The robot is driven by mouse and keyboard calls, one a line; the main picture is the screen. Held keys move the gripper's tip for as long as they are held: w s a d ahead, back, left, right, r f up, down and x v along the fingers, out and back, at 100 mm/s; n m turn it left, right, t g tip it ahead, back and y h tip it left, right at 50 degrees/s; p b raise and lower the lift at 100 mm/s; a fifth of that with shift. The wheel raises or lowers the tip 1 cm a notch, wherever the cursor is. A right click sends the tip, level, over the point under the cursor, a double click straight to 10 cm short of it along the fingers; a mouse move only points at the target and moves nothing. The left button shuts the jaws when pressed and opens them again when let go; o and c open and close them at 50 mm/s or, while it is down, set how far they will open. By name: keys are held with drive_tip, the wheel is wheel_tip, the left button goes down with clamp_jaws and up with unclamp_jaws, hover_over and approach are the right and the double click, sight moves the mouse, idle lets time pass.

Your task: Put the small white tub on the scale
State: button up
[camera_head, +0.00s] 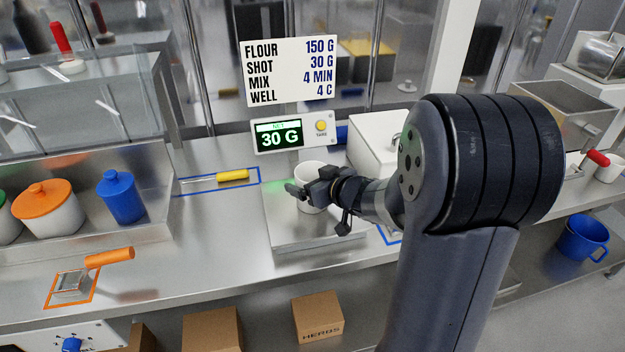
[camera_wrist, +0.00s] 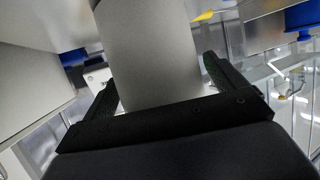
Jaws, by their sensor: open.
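The small white tub (camera_head: 310,172) stands upright on the steel plate of the scale (camera_head: 283,228). The scale's display (camera_head: 279,138) reads 30 G. My gripper (camera_head: 306,188) is at the tub's near side, and its fingers hide part of the tub. In the wrist view the tub (camera_wrist: 150,50) fills the middle as a plain pale wall. My gripper (camera_wrist: 158,85) is open there, with one finger on each side of the tub. A gap shows beside the right finger; contact at the left finger cannot be told.
A white box (camera_head: 375,140) stands right behind the scale. A yellow-handled tool (camera_head: 232,176) lies in a blue outline to the left. An orange-handled scoop (camera_head: 108,258) and lidded orange (camera_head: 45,205) and blue (camera_head: 121,197) jars are further left.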

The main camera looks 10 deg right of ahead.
drive_tip(key=p+v, duration=0.2)
drive_tip(key=v, duration=1)
drive_tip(key=shift+r, duration=0.2)
idle(1.7)
